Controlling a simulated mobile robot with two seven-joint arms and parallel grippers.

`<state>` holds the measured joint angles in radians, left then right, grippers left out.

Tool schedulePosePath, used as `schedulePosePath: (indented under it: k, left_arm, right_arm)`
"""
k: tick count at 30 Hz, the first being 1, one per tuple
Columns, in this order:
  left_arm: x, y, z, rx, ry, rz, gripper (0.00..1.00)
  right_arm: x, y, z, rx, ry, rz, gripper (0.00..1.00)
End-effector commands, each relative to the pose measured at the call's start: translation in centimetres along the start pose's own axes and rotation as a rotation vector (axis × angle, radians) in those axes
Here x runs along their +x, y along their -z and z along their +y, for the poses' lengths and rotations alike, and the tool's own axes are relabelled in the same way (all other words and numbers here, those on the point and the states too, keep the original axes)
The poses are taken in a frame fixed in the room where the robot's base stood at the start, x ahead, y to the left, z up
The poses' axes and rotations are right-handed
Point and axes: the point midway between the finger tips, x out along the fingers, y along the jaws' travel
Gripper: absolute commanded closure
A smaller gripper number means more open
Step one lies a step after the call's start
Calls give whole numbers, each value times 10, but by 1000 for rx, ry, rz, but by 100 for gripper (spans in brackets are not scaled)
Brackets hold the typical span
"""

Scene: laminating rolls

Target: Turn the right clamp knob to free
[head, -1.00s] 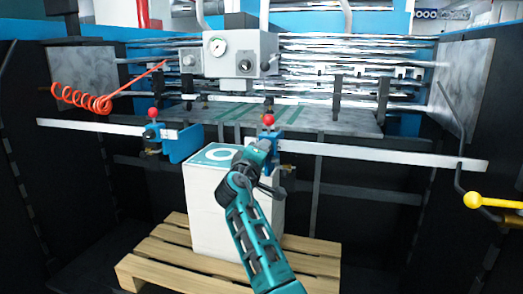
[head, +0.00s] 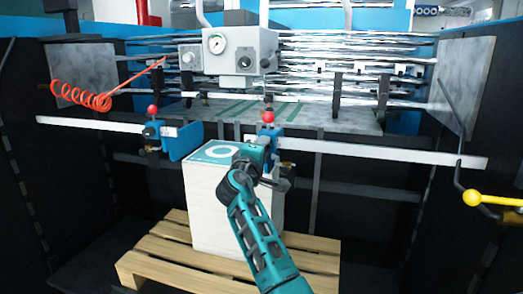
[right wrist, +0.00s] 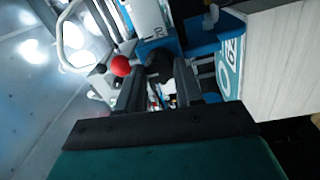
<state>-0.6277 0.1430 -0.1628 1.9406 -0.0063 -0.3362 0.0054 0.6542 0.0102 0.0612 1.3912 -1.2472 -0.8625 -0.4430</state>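The right clamp (head: 268,132) is a blue block with a red ball on top, on the long pale rail. My right arm reaches up from the bottom, and my right gripper is at this clamp; its fingertips are hard to make out in the head view. In the right wrist view, the two dark fingers of my right gripper (right wrist: 160,78) stand apart with the dark round clamp knob (right wrist: 160,60) between their tips, seemingly gripped. The red ball (right wrist: 120,65) is just left of the fingers. My left gripper is not in view.
A white stack (head: 208,205) with a teal-and-white top stands on a wooden pallet (head: 160,255) below the clamp. The left clamp (head: 180,140) sits on the same rail (head: 370,154). A gauge box (head: 228,52), red coiled hose (head: 85,97) and yellow-knobbed lever (head: 472,198) surround it.

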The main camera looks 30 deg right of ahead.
Motion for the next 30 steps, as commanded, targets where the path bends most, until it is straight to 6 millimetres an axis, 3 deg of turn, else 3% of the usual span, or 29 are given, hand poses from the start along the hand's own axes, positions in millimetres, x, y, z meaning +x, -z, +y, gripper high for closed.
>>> schedulePosePath:
  k: [6, 17, 22, 30]
  left_arm:
    - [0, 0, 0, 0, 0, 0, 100]
    - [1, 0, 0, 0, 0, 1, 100]
    - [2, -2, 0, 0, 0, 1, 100]
    - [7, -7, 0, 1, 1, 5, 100]
  right_arm:
    - [0, 0, 0, 2, 0, 0, 43]
    - [-7, 0, -1, 2, 0, 1, 42]
    - [-34, 1, -2, 4, 1, 3, 42]
    - [-94, 0, -3, 4, 3, 2, 42]
